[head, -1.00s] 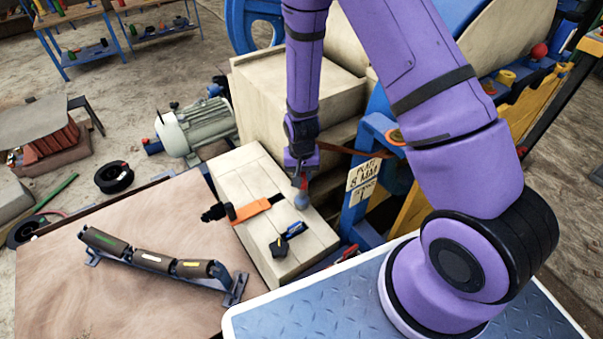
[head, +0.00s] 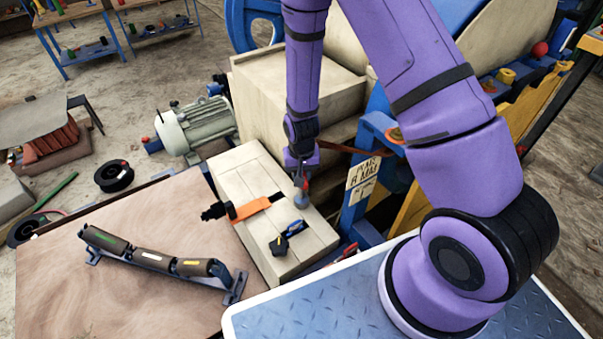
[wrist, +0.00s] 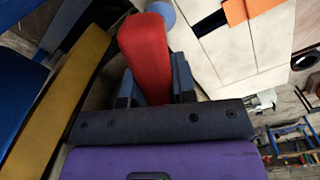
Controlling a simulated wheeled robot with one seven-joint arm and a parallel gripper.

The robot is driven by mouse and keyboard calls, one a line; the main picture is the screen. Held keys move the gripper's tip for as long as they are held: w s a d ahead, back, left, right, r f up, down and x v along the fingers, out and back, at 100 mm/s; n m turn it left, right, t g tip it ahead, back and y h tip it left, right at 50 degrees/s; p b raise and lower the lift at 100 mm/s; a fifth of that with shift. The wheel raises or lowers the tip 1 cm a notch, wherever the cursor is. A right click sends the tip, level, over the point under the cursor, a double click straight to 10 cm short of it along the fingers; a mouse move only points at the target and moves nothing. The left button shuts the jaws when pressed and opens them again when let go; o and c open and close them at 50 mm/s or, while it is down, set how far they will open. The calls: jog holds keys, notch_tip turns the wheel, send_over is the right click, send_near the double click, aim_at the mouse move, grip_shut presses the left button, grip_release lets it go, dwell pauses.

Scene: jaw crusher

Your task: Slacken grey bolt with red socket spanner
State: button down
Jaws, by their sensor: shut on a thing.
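The red socket spanner (wrist: 147,55) is held between the two blue-grey fingers of my gripper (wrist: 155,85), which is shut on its red handle. In the head view, my gripper (head: 301,172) points down over the right edge of a pale wooden box. The spanner's rounded blue-grey end (head: 301,201) shows just below it, close to the box's top. In the wrist view, a bluish round end (wrist: 163,12) shows past the handle. I cannot make out the grey bolt in either view. I cannot tell whether the spanner's end touches anything.
On the pale box (head: 240,168) lie an orange-and-black clamp (head: 250,208) and a blue-and-black tool (head: 287,238). A plate sign (head: 363,180) and blue frame stand close on the right. A roller set (head: 155,259) lies on the brown table (head: 60,290) at left.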

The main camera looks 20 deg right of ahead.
jog(key=n, duration=0.5)
jog(key=shift+n, duration=0.7)
jog(key=n, duration=0.2)
jog(key=shift+n, duration=0.3)
jog(key=n, duration=0.4)
